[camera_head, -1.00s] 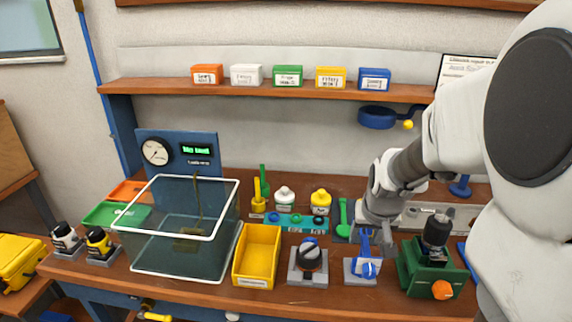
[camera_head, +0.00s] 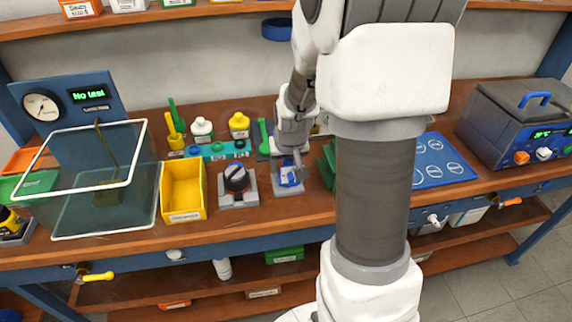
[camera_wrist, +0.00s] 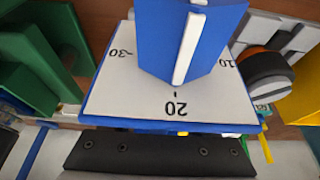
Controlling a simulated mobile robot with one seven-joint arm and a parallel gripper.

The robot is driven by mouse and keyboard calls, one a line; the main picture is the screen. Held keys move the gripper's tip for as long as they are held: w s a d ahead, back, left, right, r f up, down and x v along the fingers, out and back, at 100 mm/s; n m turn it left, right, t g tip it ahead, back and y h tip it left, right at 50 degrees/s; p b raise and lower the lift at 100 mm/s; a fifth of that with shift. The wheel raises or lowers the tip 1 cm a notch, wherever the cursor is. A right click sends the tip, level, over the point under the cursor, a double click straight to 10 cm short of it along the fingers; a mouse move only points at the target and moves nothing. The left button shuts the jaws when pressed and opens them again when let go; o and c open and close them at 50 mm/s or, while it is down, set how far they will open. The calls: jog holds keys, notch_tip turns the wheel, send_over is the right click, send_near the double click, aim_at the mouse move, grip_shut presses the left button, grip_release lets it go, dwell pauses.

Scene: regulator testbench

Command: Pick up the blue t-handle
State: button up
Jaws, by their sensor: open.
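A blue handle with a white stripe (camera_wrist: 190,45) stands on a pale dial plate (camera_wrist: 125,85) marked -30, 10 and 20 in the wrist view. It fills the top middle of that view, and its upper end is cut off. In the head view the blue handle (camera_head: 290,177) sits on a small grey base (camera_head: 288,190), partly hidden by my gripper. My gripper (camera_head: 297,164) is open, pointing down just above and beside the handle. Whether its fingers straddle the handle cannot be told.
A black knob on a grey base (camera_head: 237,181) and a yellow bin (camera_head: 183,190) stand to the left. A glass tank (camera_head: 100,185) is farther left. A green device (camera_head: 327,168) is close on the right, partly behind my arm. A blue-grey machine (camera_head: 520,125) stands far right.

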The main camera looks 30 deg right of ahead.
grip_shut()
jog(key=shift+s+f, duration=0.15)
jog(key=shift+s, duration=0.05)
dwell(1.1)
